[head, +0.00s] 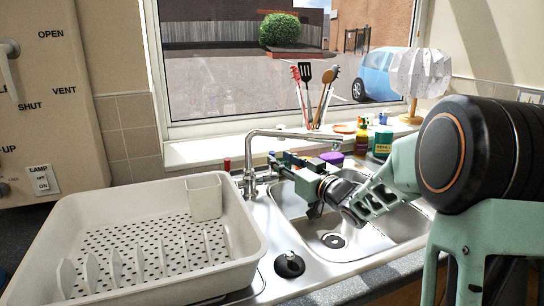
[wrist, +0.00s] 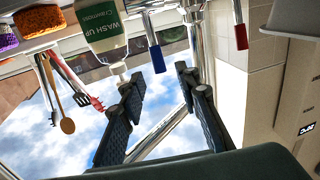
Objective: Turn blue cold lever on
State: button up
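The blue lever (wrist: 155,50) hangs beside the tap column in the wrist view, which appears upside down. It lies just beyond the fingertips of my gripper (wrist: 159,76), roughly in line with the gap between them. The fingers are apart with nothing visible between them. The chrome tap (head: 248,165) stands behind the sink, and my gripper (head: 285,163) reaches in beside its column from the right. The red lever (wrist: 240,34) is on the column's other side; it also shows in the head view (head: 227,164). I cannot clearly make out the blue lever in the head view.
A white dish rack (head: 150,285) fills the left counter. The steel sink (head: 335,258) lies below my arm.

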aim_at(272, 154)
jog(key=shift+x, duration=2.75)
jog(key=shift+c, duration=0.5)
grip_shut()
